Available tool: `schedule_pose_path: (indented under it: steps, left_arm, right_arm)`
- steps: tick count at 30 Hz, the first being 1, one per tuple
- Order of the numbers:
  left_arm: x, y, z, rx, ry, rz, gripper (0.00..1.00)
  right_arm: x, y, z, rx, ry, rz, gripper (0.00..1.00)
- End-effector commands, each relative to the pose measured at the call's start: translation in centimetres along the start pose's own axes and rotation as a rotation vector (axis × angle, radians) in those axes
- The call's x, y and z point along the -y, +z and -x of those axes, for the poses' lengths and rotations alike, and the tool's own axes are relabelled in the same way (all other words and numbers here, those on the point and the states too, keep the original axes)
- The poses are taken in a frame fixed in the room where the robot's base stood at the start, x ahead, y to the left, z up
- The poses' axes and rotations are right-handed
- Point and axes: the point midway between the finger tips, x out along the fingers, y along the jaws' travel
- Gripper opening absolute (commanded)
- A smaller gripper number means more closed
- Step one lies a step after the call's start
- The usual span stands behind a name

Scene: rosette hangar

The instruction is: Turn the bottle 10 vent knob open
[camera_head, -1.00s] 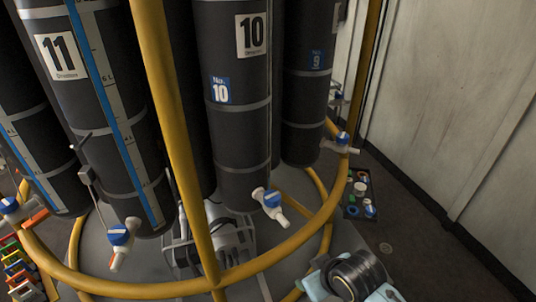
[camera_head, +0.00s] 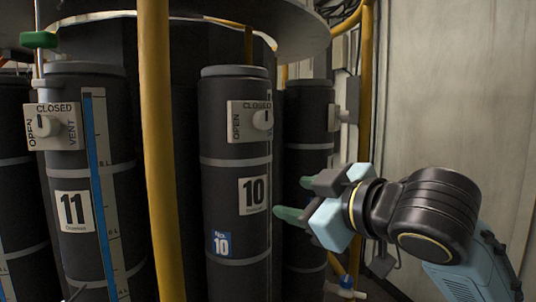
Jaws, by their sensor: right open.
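Bottle 10 (camera_head: 222,180) is a dark upright cylinder with a white "10" label. Near its top is a white vent plate (camera_head: 240,133) with CLOSED along the top and OPEN up the left side. The round white vent knob (camera_head: 263,120) sits at the plate's right part; a dark mark on it is too small to read surely. My right gripper (camera_head: 291,197) is open and empty, with greenish fingertips pointing left. It is below and to the right of the knob, beside the "10" label in the picture, apart from the knob. My left gripper is out of view.
A yellow upright pole (camera_head: 158,150) stands left of bottle 10. Bottle 11 (camera_head: 75,240) with its own vent plate (camera_head: 58,126) is farther left. A metal disc (camera_head: 200,32) overhangs the bottles. A pale wall (camera_head: 440,90) is at the right.

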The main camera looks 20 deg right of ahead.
Motion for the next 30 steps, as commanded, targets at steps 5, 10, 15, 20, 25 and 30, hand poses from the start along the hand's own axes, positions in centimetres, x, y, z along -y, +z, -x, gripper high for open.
schedule_pose_path:
  steps: [5, 10, 15, 20, 25, 30]
  left_arm:
    - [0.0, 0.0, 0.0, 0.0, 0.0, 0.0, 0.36]
    - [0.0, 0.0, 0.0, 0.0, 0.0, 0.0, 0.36]
    - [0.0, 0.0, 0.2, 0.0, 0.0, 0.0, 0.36]
    - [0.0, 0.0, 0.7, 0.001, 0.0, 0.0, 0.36]
    - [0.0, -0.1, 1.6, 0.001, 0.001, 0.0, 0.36]
    - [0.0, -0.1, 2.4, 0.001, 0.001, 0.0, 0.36]
  right_arm:
    - [-3.5, -5.8, 3.5, -0.096, 0.074, 0.088, 0.52]
    - [-5.0, -8.3, 5.6, -0.138, 0.109, 0.125, 0.52]
    - [-5.4, -9.1, 5.6, -0.147, 0.116, 0.131, 0.52]
    - [-5.6, -9.4, 3.2, -0.144, 0.114, 0.13, 0.52]
    - [-6.1, -10.1, -0.4, -0.145, 0.114, 0.128, 0.52]
    - [-6.4, -10.6, -3.7, -0.145, 0.115, 0.129, 0.52]
